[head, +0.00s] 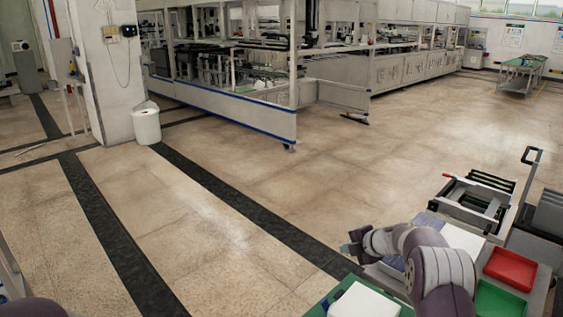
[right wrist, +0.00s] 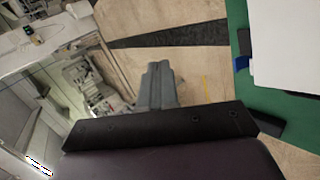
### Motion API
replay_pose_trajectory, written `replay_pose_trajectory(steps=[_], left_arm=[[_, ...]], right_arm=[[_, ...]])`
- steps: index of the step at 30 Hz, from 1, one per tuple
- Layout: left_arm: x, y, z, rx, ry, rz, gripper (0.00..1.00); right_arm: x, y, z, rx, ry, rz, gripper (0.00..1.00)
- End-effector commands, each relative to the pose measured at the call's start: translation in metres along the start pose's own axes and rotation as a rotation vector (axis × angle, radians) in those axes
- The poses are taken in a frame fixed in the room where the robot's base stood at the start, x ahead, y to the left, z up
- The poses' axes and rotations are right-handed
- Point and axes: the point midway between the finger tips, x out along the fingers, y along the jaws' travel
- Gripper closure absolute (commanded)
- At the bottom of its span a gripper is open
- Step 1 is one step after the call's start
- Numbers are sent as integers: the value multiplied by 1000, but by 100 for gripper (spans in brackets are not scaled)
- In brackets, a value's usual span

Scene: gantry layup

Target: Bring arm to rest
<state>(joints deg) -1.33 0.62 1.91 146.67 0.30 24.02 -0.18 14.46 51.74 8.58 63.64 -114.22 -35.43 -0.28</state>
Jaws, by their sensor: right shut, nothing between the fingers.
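My right arm comes in at the lower right of the head view, bent, with the right gripper (head: 352,247) pointing left above the floor and the work surface edge. In the right wrist view the right gripper (right wrist: 160,85) is shut, with its fingers together and empty. It touches nothing that I can see. A small rounded part of my left arm shows at the bottom left of the head view; the left gripper is out of the picture.
A green-topped table (head: 325,303) with a white box (head: 364,301) lies below the right arm. A red tray (head: 510,268) and a green tray (head: 498,299) sit beside the arm. A white bin (head: 146,124) stands by the pillar. The middle floor is clear.

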Motion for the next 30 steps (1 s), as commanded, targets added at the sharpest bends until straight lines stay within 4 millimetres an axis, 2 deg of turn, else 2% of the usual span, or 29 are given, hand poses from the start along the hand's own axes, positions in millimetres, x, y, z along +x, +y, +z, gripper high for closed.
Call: replay_pose_trajectory(steps=[2,4,6,8,9,11,12,14,15,18,22,27,30], left_arm=[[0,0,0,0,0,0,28],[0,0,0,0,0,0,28],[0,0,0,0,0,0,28],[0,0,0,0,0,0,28],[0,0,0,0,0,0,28],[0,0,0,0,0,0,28],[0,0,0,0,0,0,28],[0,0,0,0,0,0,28],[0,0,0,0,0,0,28],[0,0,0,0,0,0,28],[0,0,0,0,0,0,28],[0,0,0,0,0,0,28],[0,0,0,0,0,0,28]], right_arm=[[-4,-14,11,262,-124,39,100],[-20,-31,16,526,-260,53,100],[-45,-59,9,789,-396,29,100],[-71,-90,-9,1010,-511,-22,100],[-89,-112,-25,1142,-580,-64,100],[-116,-142,-54,1314,-666,-133,100],[-133,-159,-75,1413,-715,-180,100],[-158,-182,-108,1550,-777,-250,100],[-174,-196,-131,1630,-812,-297,100],[-210,-222,-184,1796,-870,-392,100],[-244,-236,-233,1912,-868,-431,100],[-250,-220,-242,1884,-807,-380,100],[-250,-220,-242,1879,-805,-382,100]])
